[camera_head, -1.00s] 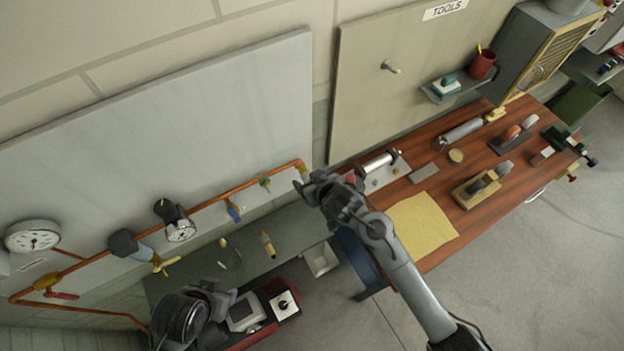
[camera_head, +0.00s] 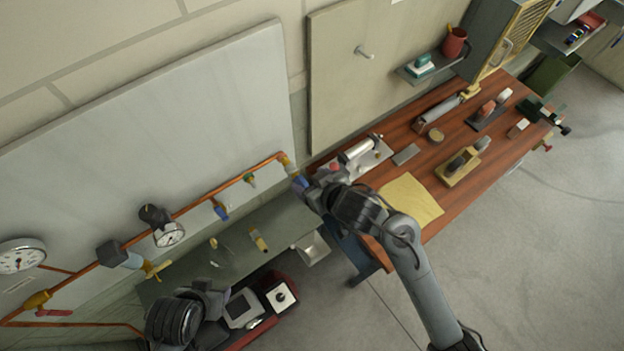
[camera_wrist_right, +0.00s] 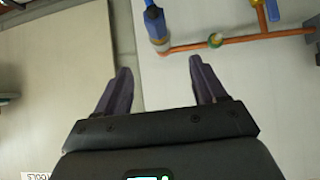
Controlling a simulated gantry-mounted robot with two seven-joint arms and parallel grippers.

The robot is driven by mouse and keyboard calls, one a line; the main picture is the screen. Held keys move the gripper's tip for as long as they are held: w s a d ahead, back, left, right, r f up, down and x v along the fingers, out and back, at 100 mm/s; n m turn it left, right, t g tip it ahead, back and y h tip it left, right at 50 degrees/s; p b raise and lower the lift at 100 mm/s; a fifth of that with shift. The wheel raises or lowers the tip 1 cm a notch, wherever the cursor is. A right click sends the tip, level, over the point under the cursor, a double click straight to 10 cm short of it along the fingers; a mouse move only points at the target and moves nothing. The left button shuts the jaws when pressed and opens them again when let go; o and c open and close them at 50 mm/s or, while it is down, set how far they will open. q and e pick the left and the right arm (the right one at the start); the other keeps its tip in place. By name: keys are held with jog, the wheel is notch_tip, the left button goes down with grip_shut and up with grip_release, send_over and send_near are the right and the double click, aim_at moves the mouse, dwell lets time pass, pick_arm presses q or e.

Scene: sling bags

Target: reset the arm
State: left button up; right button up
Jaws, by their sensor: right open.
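My right arm (camera_head: 420,275) rises from the bottom right of the head view. My right gripper (camera_head: 299,184) is in front of the pipe's right end, between the grey wall board and the wooden bench. In the right wrist view its two dark fingers (camera_wrist_right: 160,80) are spread apart with nothing between them. A dark part of my left arm (camera_head: 178,318) shows at the bottom left of the head view, and its fingers cannot be made out.
A copper pipe (camera_head: 190,207) with gauges and valves runs along the grey board (camera_head: 150,115). A narrow green-grey shelf (camera_head: 285,228) lies below it. The wooden bench (camera_head: 385,235) holds a yellow cloth (camera_head: 412,199) and several tools. Open floor (camera_head: 540,250) lies at right.

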jog(key=shift+s, duration=0.1)
jog(key=s+d+f+m+g+h+p, duration=0.1)
jog(key=s+d+f+m, duration=0.2)
jog(key=s, duration=0.4)
jog(key=s+d+f+g+h+p, duration=0.1)
jog(key=s+d+f+g, duration=0.15)
jog(key=s+f, duration=0.35)
jog(key=s+d+r+h, duration=0.1)
jog(key=s+d+r, duration=0.1)
jog(key=s+d, duration=0.2)
jog(key=s+d+r+m+g+h+p, duration=0.1)
jog(key=s+d+r+h, duration=0.1)
jog(key=s+d, duration=0.3)
jog(key=d, duration=0.4)
jog(key=shift+s+d+r, duration=0.3)
jog(key=shift+d, duration=0.1)
jog(key=shift+g, duration=0.25)
